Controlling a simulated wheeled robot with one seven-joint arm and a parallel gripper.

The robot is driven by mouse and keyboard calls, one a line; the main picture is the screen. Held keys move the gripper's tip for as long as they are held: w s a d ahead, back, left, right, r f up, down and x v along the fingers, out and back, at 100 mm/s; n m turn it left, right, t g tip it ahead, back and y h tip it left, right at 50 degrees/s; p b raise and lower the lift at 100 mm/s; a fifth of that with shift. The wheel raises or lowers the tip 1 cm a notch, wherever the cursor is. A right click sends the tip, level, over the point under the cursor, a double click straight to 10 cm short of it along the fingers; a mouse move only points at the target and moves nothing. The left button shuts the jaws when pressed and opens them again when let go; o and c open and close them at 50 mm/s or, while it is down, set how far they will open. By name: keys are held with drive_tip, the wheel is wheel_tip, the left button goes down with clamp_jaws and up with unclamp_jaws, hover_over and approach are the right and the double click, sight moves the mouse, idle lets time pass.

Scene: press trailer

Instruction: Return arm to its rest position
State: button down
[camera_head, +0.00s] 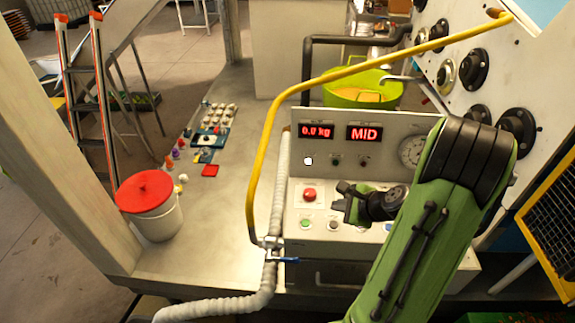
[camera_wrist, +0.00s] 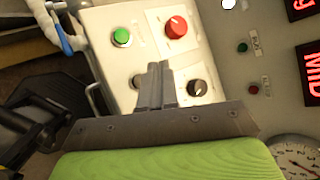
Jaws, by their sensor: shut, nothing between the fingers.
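My green arm reaches up from the lower right in the head view. My gripper (camera_head: 345,201) is above the control panel (camera_head: 301,238), just right of the red button (camera_head: 309,194). In the wrist view my gripper (camera_wrist: 154,70) shows its two fingers together, with nothing between them. There the fingers point over the panel, between the green button (camera_wrist: 121,37), the red button (camera_wrist: 176,27) and a black knob (camera_wrist: 197,87). Another knob is partly hidden behind the fingers. I cannot tell whether the fingertips touch the panel.
The upright display face (camera_head: 347,146) reads "0.0 kg" and "MID", with a gauge (camera_head: 412,151) at its right. A yellow pipe (camera_head: 262,150) arches over the panel. A blue-handled valve (camera_head: 284,260) is at the front. A red-lidded bucket (camera_head: 150,215) stands left.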

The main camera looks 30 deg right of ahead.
drive_tip(key=s+a+r+n+g+b, duration=0.1)
drive_tip(key=a+r+n+g+b, duration=0.15)
drive_tip(key=a+n, duration=0.5)
drive_tip(key=a+r+n+g+b, duration=0.1)
drive_tip(key=a+r+n, duration=0.3)
drive_tip(key=a+n, duration=0.4)
drive_tip(key=s+a+r+n+b, duration=0.1)
drive_tip(key=s+a+n, duration=0.3)
drive_tip(key=s+n, duration=0.1)
drive_tip(key=s+a+r+n+h+b, duration=0.1)
drive_tip(key=s+a+r+n, duration=0.1)
drive_tip(key=s+n, duration=0.3)
drive_tip(key=s+a, duration=0.1)
drive_tip(key=s, duration=0.2)
drive_tip(key=shift+s+a+r+b, duration=0.25)
drive_tip(key=shift+a+b, duration=0.05)
drive_tip(key=shift+a, duration=0.05)
drive_tip(key=shift+d, duration=0.1)
